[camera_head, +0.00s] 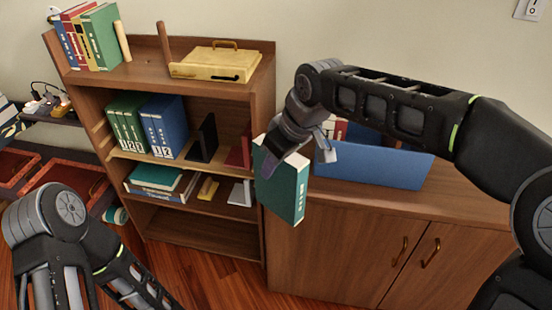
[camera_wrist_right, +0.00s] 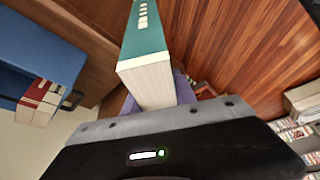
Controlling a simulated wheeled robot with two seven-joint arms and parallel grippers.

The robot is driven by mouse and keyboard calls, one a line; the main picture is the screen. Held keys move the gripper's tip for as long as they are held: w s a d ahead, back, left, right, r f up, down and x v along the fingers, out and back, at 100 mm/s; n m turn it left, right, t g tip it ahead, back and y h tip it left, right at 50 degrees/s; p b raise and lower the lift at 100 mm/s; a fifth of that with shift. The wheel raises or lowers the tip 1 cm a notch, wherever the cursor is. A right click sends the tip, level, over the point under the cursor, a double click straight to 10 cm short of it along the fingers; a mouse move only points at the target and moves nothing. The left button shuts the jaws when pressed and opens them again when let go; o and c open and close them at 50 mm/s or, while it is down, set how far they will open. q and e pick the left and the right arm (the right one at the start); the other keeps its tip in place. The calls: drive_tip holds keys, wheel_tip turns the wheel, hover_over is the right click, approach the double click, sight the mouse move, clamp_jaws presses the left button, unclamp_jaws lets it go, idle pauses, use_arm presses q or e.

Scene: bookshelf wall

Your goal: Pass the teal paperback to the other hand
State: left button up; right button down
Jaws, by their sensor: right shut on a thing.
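The teal paperback (camera_head: 286,188) hangs in the air in front of the right edge of the bookshelf. My right gripper (camera_head: 272,170) is shut on its upper left part. In the right wrist view the teal paperback (camera_wrist_right: 148,45) sticks out from between the jaws, with its white page edges facing the camera. The fingers of the right gripper (camera_wrist_right: 178,88) are mostly hidden there. My left arm shows at the lower left of the head view, low and apart from the book. Its fingertips are not clearly visible.
A bookshelf (camera_head: 180,188) with binders and books stands at the left. A low cabinet (camera_head: 350,250) carries a blue box (camera_head: 375,167) behind my right arm. A yellow case (camera_head: 215,63) lies on the shelf top. The wooden floor (camera_head: 200,282) in front of the bookshelf is clear.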

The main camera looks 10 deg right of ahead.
sight(284, 202)
drive_tip(key=s+f, duration=0.1)
drive_tip(key=f, duration=0.2)
drive_tip(key=s+a+f, duration=0.1)
drive_tip(key=f, duration=0.2)
drive_tip(key=s+f, duration=0.1)
drive_tip(key=f, duration=0.2)
drive_tip(key=shift+s+a, duration=0.35)
drive_tip(key=w+a+f+n+g+y, duration=0.1)
drive_tip(key=w+a+f+n, duration=0.2)
drive_tip(key=w+f+n, duration=0.1)
drive_tip(key=shift+a+f+n+g, duration=0.25)
drive_tip(key=shift+f+n+g, duration=0.05)
drive_tip(key=shift+f, duration=0.2)
drive_tip(key=s+d+r+m, duration=0.2)
drive_tip(key=r, duration=0.1)
drive_tip(key=s+d+r+m+t+h, duration=0.1)
drive_tip(key=s+d+r+m, duration=0.1)
drive_tip(key=r+m, duration=0.1)
drive_tip(key=s+d+r+m+t+h, duration=0.1)
drive_tip(key=s+d+r+m, duration=0.1)
drive_tip(key=d+r+m, duration=0.1)
drive_tip(key=shift+r, duration=0.55)
use_arm(q)
drive_tip(key=shift+o, duration=0.2)
use_arm(e)
drive_tip(key=shift+f, duration=0.1)
